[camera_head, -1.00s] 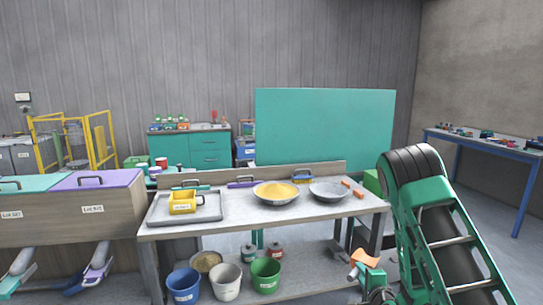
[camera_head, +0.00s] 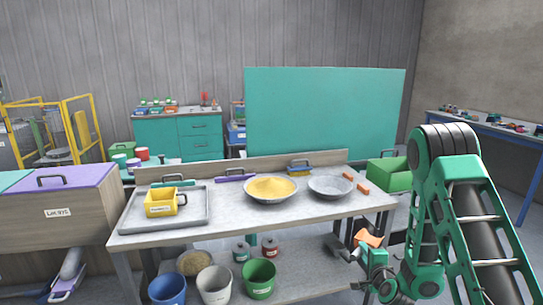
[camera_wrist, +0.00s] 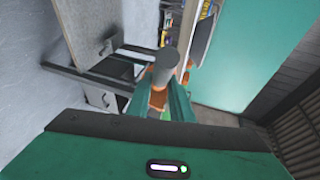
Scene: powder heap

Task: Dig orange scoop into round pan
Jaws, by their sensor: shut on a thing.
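My gripper (camera_head: 374,256) is at the lower right, in front of the table's right end and below its top. It is shut on the orange scoop (camera_head: 368,238). In the wrist view, my green fingers (camera_wrist: 155,100) close around an orange part (camera_wrist: 158,98) with a grey rounded piece (camera_wrist: 165,62) beyond; the rest of the scoop is hidden. A round metal pan (camera_head: 251,196) holding a heap of yellow powder (camera_head: 271,186) stands mid-table. A second round pan (camera_head: 331,187), looking empty, stands to its right. My gripper is apart from both pans.
A grey tray (camera_head: 133,214) with a yellow container (camera_head: 160,203) is at the table's left. Two orange pieces (camera_head: 363,188) lie right of the empty pan. A low back ledge (camera_head: 240,165) edges the table. Buckets (camera_head: 258,279) stand below. A green box (camera_head: 388,175) is behind the right end.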

